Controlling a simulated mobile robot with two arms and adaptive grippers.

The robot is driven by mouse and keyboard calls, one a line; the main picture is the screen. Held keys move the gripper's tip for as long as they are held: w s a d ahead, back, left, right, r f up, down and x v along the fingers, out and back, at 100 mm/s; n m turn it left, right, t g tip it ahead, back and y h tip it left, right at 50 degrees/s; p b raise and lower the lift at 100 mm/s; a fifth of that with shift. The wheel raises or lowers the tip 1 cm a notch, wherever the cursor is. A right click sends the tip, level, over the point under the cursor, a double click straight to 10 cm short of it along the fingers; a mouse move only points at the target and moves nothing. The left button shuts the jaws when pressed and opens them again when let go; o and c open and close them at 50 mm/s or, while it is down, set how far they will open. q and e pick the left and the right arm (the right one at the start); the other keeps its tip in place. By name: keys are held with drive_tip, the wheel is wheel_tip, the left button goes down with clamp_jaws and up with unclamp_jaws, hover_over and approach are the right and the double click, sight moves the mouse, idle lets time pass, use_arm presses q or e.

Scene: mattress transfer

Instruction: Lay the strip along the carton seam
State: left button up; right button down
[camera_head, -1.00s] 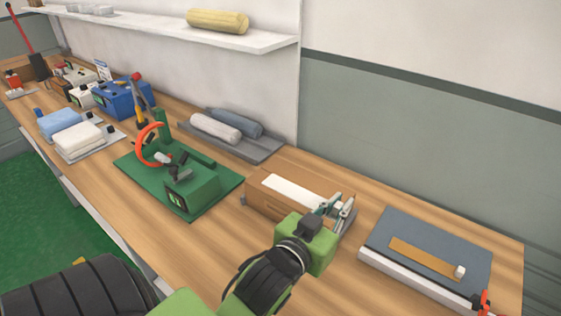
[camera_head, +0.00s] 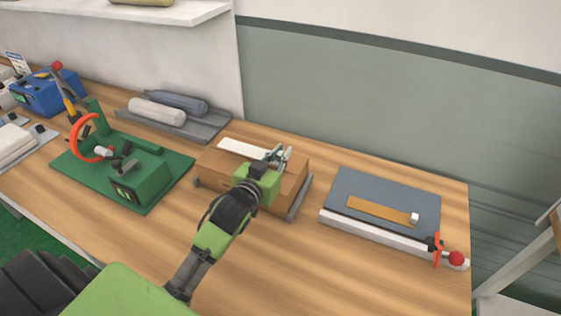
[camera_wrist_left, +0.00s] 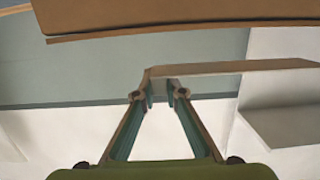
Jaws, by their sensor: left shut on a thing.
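A brown carton (camera_head: 290,184) sits on the bench in the middle of the head view. A white strip (camera_head: 240,148) shows over its top, lengthwise along it. My left gripper (camera_head: 278,156) is over the carton's right part, shut on the strip's right end. In the left wrist view, its fingertips (camera_wrist_left: 159,92) pinch the end of the strip (camera_wrist_left: 235,68), which reaches to the right. A brown surface (camera_wrist_left: 180,14), apparently the carton, spans the top of that view, with a gap between it and the strip. The seam is hidden. My right gripper is not in view.
A grey board with a tan strip and red-knobbed lever (camera_head: 345,185) lies to the right. A green fixture with an orange ring (camera_head: 80,170) stands left. A grey tray with two rolls (camera_head: 208,128) is behind. The bench front is clear.

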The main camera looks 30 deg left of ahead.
use_arm(q)
drive_tip(key=f, duration=0.3)
drive_tip(key=shift+w+a+f+p, duration=0.2)
drive_tip(key=shift+f+p, duration=0.15)
drive_tip(key=shift+f, duration=0.05)
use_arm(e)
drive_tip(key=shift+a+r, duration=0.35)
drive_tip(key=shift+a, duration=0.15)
use_arm(q)
drive_tip(key=shift+f, duration=0.15)
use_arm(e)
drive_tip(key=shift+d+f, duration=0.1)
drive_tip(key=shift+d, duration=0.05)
use_arm(q)
drive_tip(key=o, duration=0.8)
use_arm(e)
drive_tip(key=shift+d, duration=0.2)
